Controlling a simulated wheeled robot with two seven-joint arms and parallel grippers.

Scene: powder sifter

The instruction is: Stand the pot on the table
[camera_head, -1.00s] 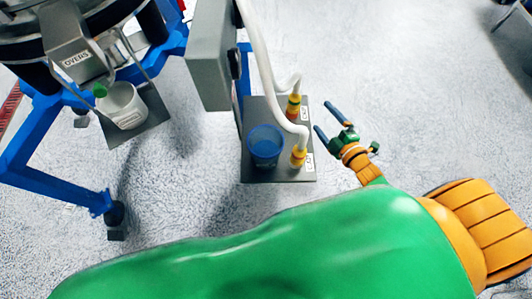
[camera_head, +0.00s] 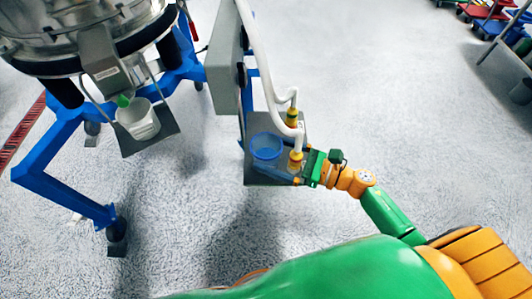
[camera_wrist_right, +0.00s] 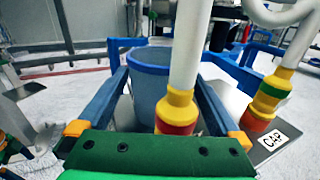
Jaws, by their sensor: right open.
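A blue pot (camera_head: 266,146) stands upright on a dark grey plate-like table (camera_head: 256,179) beside the grey box. My right gripper (camera_head: 279,162) has come in from the right at the pot. In the right wrist view the blue pot (camera_wrist_right: 146,88) shows between the open blue fingers (camera_wrist_right: 160,80), one on each side. Whether the fingers touch it is not clear. A white hose with a yellow and red fitting (camera_wrist_right: 177,108) stands between the gripper base and the pot, hiding part of it. A white pot (camera_head: 139,119) stands on another plate under the sifter.
A second hose fitting (camera_wrist_right: 268,92) stands right of the gripper, by a "CAP" label. The grey box (camera_head: 224,60) and the sifter's blue frame (camera_head: 60,190) stand to the left. The floor right of the plate is clear.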

